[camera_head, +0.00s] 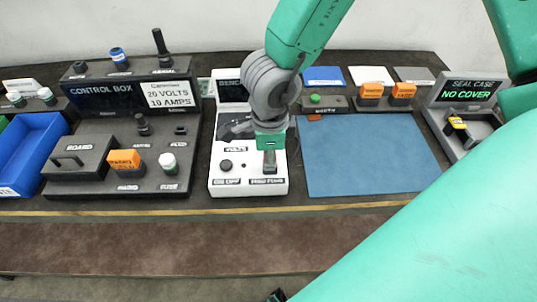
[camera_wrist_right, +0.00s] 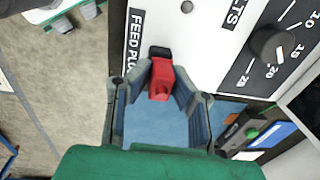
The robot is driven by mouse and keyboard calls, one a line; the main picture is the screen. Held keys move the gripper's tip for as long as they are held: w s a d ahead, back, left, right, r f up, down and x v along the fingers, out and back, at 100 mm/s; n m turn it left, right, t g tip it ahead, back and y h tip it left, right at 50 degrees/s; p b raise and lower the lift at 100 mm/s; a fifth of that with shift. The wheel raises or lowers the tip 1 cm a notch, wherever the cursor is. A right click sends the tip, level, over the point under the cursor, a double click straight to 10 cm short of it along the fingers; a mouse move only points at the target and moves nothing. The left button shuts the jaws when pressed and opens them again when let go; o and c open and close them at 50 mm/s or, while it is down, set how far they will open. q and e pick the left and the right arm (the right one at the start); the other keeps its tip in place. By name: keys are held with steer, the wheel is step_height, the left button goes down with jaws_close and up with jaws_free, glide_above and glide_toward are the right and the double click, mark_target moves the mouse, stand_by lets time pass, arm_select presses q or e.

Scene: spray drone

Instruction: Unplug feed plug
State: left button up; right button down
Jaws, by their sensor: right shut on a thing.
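The white bench unit (camera_head: 227,165) stands in the middle of the table, with a volts knob and a feed plug label at its front. My right gripper (camera_head: 270,150) points down over the feed plug spot at its front right. In the right wrist view, the fingers of my right gripper (camera_wrist_right: 160,88) are shut on the red feed plug (camera_wrist_right: 160,80), beside the feed plug label (camera_wrist_right: 136,40). A black part (camera_wrist_right: 159,52) shows at the plug's far end. I cannot tell whether the plug is seated. My left gripper does not show clearly.
The control box (camera_head: 110,88) and a dark panel with a board, an orange block and knobs stand left. A blue mat (camera_head: 365,160) lies right, mostly clear. A seal case (camera_head: 465,110) stands far right. A blue bin (camera_head: 35,155) is far left.

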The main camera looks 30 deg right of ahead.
steer(key=shift+f, duration=0.45)
steer(key=c, duration=1.4)
jaws_free()
steer(key=shift+r, duration=0.15)
steer(key=shift+r, duration=0.3)
step_height(320, 180, up, 11)
steer(key=shift+s+a, duration=0.15)
steer(key=shift+s, duration=0.15)
